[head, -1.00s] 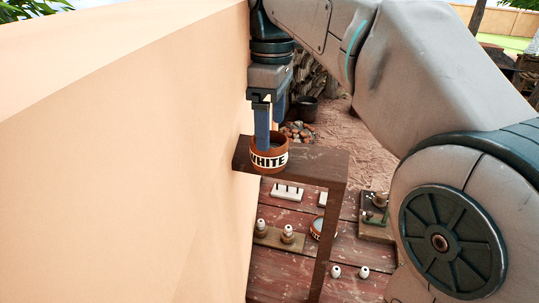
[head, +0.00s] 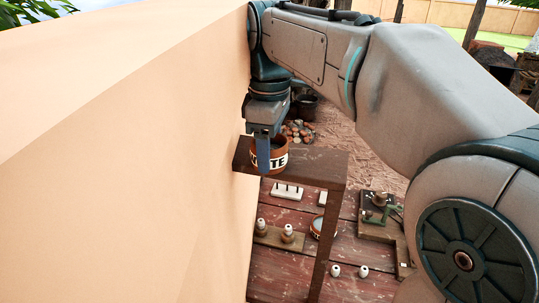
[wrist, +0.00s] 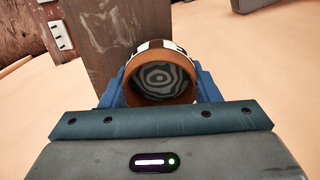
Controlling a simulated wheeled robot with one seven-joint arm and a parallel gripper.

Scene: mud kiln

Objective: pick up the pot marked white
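The pot marked white (head: 279,160) is a round brown pot with a black-and-white label band. It stands on the dark wooden shelf (head: 315,161). In the head view one finger of my gripper (head: 263,155) covers the first letters of its label. In the wrist view the open mouth of the pot (wrist: 160,79) faces the camera, with its dark ringed inside showing. The blue fingers of my gripper (wrist: 161,88) lie on either side of the pot, close to its wall. I cannot tell whether they press on it.
A pale wall (head: 120,160) rises close on the left. Below the shelf are a second labelled pot (head: 318,227), a board with white-topped pegs (head: 280,236) and small white pieces. A dark bucket (head: 304,107) stands behind.

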